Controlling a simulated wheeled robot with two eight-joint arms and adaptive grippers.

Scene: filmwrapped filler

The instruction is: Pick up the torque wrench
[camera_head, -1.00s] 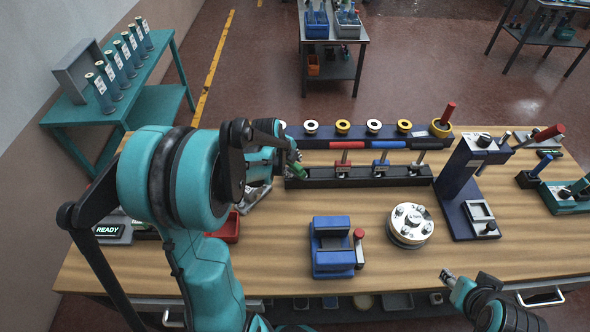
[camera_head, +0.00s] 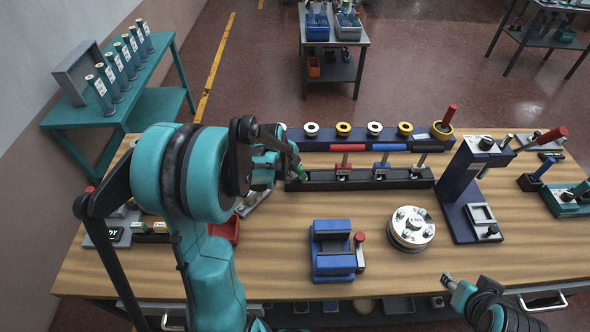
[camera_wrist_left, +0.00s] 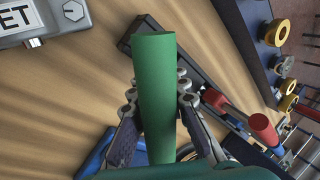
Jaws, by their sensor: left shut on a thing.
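My left gripper (camera_head: 298,170) is shut on the green handle of a torque wrench (camera_head: 302,175), at the left end of the black rack (camera_head: 310,184). In the left wrist view the green handle (camera_wrist_left: 156,85) stands between the two fingers (camera_wrist_left: 155,110). The wrench's lower part is hidden, so I cannot tell whether it is clear of the rack. Red-handled (camera_head: 347,148), blue-handled (camera_head: 389,147) and black-handled (camera_head: 428,148) wrenches stand in the rack to the right. My right gripper (camera_head: 448,281) is near the front right, its jaw opening unclear.
A blue fixture (camera_head: 333,250) and a round metal flange with bolts (camera_head: 411,227) sit in front of the rack. A dark blue press-like stand (camera_head: 460,185) is on the right. A red bin (camera_head: 224,230) is partly behind my left arm. Bare wood lies between rack and fixture.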

